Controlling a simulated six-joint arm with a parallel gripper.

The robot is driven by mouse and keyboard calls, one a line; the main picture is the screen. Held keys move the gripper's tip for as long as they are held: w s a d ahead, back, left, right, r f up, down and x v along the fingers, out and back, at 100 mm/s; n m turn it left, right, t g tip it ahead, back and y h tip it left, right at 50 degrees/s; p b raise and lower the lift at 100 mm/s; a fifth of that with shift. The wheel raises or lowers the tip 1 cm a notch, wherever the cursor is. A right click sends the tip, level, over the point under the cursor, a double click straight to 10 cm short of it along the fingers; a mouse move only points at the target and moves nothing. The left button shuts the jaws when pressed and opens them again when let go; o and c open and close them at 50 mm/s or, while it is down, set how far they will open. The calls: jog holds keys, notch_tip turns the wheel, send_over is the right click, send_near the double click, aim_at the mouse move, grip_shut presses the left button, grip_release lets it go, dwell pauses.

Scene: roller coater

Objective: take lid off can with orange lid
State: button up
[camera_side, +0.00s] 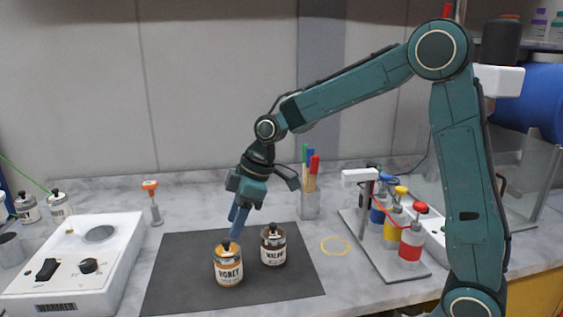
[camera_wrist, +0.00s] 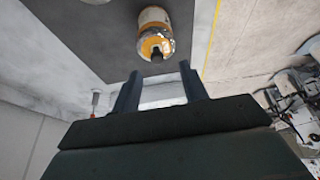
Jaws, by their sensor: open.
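The can with the orange lid (camera_side: 228,267) stands upright on the dark mat (camera_side: 185,270) and carries a label reading HONEY. Its lid has a dark knob on top. In the wrist view the can (camera_wrist: 154,30) shows at the top centre, ahead of my fingertips. My gripper (camera_side: 236,225) is open, just above the lid and angled down. In the wrist view the two fingers of my gripper (camera_wrist: 158,82) are apart, with nothing between them. A second can with a brown lid (camera_side: 273,245) and a WALNUT label stands behind and to the right.
A white warmer box (camera_side: 75,260) stands left of the mat. A yellow ring (camera_side: 335,246) marks the table right of the mat. A rack with red, yellow and blue bottles (camera_side: 395,225) and a pen cup (camera_side: 310,200) stand further right and back.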

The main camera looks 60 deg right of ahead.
aim_at(227, 240)
jog(key=shift+a+f, duration=0.1)
jog(key=shift+f, duration=0.2)
jog(key=shift+x, duration=2.5)
jog(key=shift+w, duration=0.15)
jog(key=shift+c, duration=0.2)
grip_shut()
